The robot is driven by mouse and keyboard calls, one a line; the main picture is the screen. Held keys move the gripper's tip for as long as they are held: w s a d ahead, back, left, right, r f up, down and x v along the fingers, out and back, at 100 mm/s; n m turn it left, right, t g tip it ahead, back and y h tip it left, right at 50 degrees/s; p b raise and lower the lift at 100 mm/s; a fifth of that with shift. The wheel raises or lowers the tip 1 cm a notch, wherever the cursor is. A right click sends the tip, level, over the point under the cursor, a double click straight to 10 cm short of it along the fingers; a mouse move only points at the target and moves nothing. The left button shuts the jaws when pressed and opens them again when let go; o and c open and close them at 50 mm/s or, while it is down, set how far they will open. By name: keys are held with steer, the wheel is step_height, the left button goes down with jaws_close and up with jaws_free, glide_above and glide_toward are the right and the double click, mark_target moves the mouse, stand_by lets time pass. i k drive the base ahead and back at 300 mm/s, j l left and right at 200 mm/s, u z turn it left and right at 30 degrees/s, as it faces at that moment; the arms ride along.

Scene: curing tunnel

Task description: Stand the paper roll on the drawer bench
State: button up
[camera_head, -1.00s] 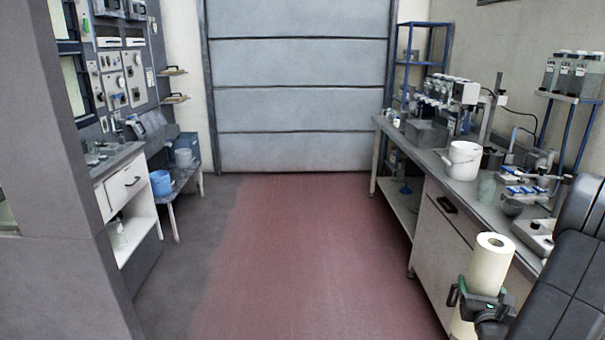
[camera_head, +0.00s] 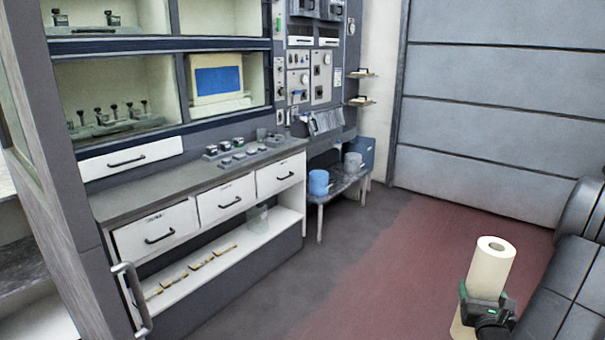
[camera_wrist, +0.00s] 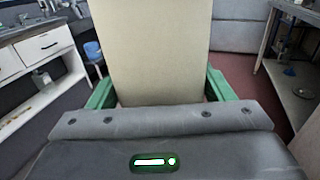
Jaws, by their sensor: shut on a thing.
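The paper roll (camera_head: 491,266) is cream-white and upright, with a hole in its top end. My gripper (camera_head: 487,300) is shut around the roll's lower part and holds it at the lower right of the head view. In the wrist view the roll (camera_wrist: 150,50) fills the upper middle, between the green fingers of my gripper (camera_wrist: 158,92). The drawer bench (camera_head: 200,180) stands at the left, apart from the roll. It has a grey top, white drawers with black handles and an open white shelf below.
Small grey devices (camera_head: 240,150) sit on the bench top's right part; its left part is bare. A low table (camera_head: 343,185) with blue and grey buckets stands beyond the bench. A grey post (camera_head: 120,265) rises at the near left. The red floor (camera_head: 400,270) is clear.

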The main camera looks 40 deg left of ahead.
mark_target(170, 184)
steer(key=i+j+u, duration=0.1)
steer(key=i+u, duration=0.65)
steer(key=u, duration=0.15)
steer(key=i+l+u, duration=0.15)
steer(key=i+u, duration=0.3)
steer(key=k, duration=0.1)
